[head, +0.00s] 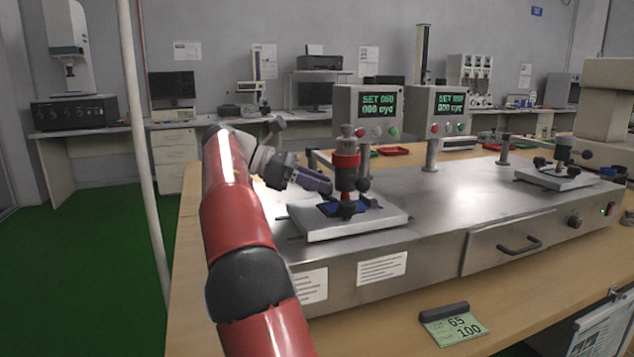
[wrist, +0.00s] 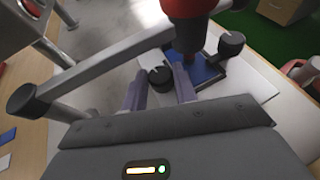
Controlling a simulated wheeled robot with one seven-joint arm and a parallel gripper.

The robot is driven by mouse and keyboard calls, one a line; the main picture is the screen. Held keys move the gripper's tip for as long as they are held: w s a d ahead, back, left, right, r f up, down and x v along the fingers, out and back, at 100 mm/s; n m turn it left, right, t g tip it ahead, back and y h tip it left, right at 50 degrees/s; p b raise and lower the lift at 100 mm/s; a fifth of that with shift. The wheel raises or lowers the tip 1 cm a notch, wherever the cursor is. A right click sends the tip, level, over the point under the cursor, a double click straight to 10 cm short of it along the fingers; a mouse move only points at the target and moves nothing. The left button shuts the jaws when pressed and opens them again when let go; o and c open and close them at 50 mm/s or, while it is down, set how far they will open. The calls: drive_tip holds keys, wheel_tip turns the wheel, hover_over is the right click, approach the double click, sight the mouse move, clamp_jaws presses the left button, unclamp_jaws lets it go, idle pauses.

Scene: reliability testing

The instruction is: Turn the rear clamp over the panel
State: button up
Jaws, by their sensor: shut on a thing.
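The blue panel (head: 330,208) lies on a pale fixture plate (head: 375,222) under a red-collared press head (head: 346,162). It also shows in the wrist view (wrist: 207,73), partly covered by my right-hand finger. My gripper (head: 322,183) reaches in from the left, low beside the press head. In the wrist view its two fingers (wrist: 160,88) are closed around the black knob of the rear clamp (wrist: 160,77). Whether that clamp's bar lies over the panel is hidden. The front clamp (head: 348,209) has a black knob at the panel's near edge, also seen in the wrist view (wrist: 231,43).
A grey beam (wrist: 105,62) on a post runs to the press head, close beside my gripper. A second station (head: 560,178) stands at the right of the metal bench. Two display boxes (head: 367,115) stand behind. The bench top between stations is clear.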

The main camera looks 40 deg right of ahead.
drive_tip(key=o, duration=0.7)
